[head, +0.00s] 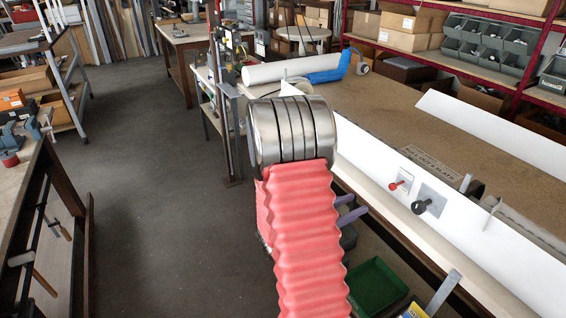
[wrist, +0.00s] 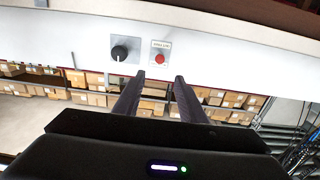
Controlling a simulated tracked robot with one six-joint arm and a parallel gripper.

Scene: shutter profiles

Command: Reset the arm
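My gripper (wrist: 159,76) shows in the wrist view as two dark fingers, parted with nothing between them. They point toward a white panel (wrist: 215,55) with a black knob (wrist: 124,53) and a red button (wrist: 160,58). The fingertips appear below these controls in that picture; I cannot tell the exact distance. In the head view two purple finger tips (head: 358,207) show just right of my red-sleeved arm, which hides most of the gripper. The red button (head: 395,186) and black knob (head: 421,206) are further right on the white front of the bench.
A long workbench (head: 390,100) bears a white roll (head: 290,70) and a blue item (head: 330,70). A green bin (head: 378,287) is low beside my arm. Shelves with boxes and grey bins (head: 490,45) stand behind. The floor (head: 160,200) at left is clear.

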